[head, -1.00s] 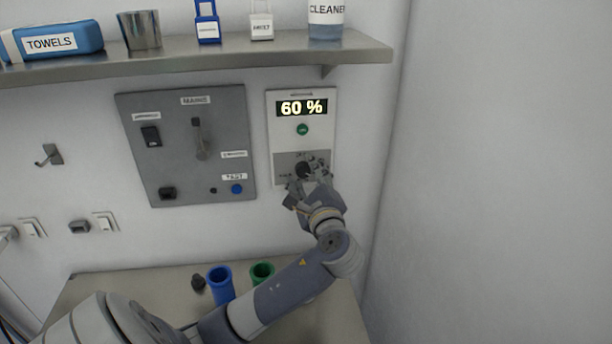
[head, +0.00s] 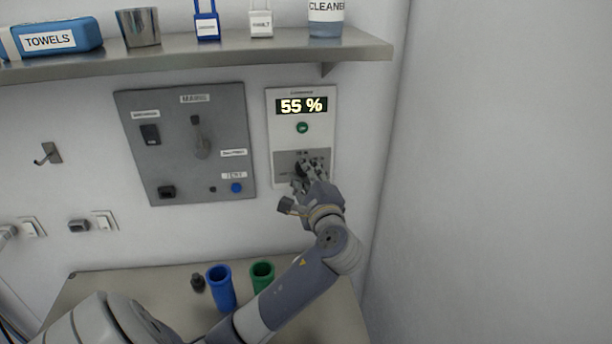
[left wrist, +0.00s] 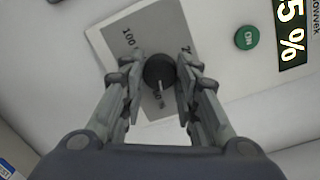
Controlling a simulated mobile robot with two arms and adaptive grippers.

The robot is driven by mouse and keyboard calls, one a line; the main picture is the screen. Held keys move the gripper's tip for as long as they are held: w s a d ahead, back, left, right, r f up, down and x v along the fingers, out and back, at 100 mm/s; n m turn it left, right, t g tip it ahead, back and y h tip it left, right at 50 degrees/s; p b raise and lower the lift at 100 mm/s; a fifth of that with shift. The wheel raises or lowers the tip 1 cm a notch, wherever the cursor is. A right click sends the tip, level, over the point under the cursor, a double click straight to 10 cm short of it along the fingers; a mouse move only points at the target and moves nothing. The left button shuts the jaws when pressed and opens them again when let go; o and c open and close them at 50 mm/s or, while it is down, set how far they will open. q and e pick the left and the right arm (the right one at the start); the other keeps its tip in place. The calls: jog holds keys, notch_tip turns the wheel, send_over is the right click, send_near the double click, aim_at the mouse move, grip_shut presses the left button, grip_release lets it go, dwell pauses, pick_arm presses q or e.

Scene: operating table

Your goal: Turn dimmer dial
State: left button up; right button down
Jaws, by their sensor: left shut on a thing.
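The dimmer panel (head: 328,140) is a white plate on the wall with a lit display (head: 302,106) reading 55 % and a green button (head: 302,128) below it. Its black round dial (left wrist: 159,71) sits on a grey plate, and a light pointer line shows on it in the left wrist view. My left gripper (head: 308,172) is at the dial in the head view and hides most of it. In the left wrist view my left gripper (left wrist: 160,78) has a finger on each side of the dial, shut on it. My right gripper is not in view.
A grey mains panel (head: 222,120) with switches is on the wall to the left. A shelf (head: 360,52) with towels and containers runs above. Blue (head: 221,290) and green (head: 262,275) cups stand on the table below. The wall at right is bare.

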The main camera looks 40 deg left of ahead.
pick_arm(q)
jog(key=shift+f+n+h+b, duration=0.1)
jog(key=shift+n+h+b, duration=0.3)
jog(key=shift+n, duration=1.65)
jog(key=shift+n+h+b, duration=0.2)
jog(key=shift+n+b, duration=0.25)
jog(key=shift+n, duration=1.6)
jog(key=o, duration=1.1)
jog(key=shift+s, duration=0.1)
jog(key=v, duration=0.7)
jog(key=shift+s+d, duration=0.15)
jog(key=shift+s, duration=0.05)
